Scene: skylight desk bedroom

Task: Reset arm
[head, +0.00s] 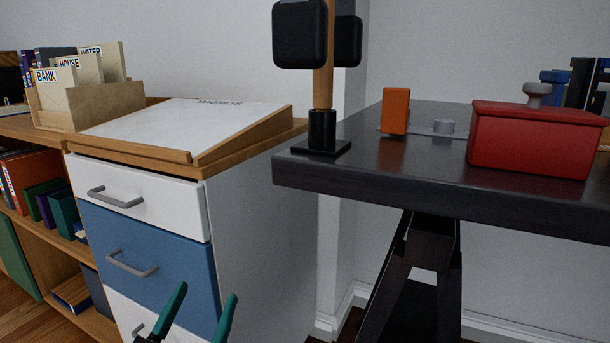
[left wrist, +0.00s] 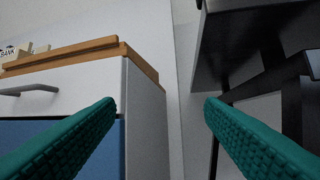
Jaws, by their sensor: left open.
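My left gripper (head: 200,308) shows at the bottom of the head view, with two teal fingers spread apart and nothing between them. It is in front of the drawer cabinet (head: 265,225) and below the desktop height. In the left wrist view the open left gripper (left wrist: 160,104) has ridged teal fingers, one over the cabinet's drawers and one over the dark desk's underside. My right gripper is in neither view.
The cabinet carries a sloped white board (head: 190,125) and a letter holder (head: 95,105). The black desk (head: 430,180) holds a red box (head: 535,140), an orange block (head: 396,110) and a wooden post (head: 322,90). A desk trestle (head: 430,250) stands below. A narrow gap separates cabinet and desk.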

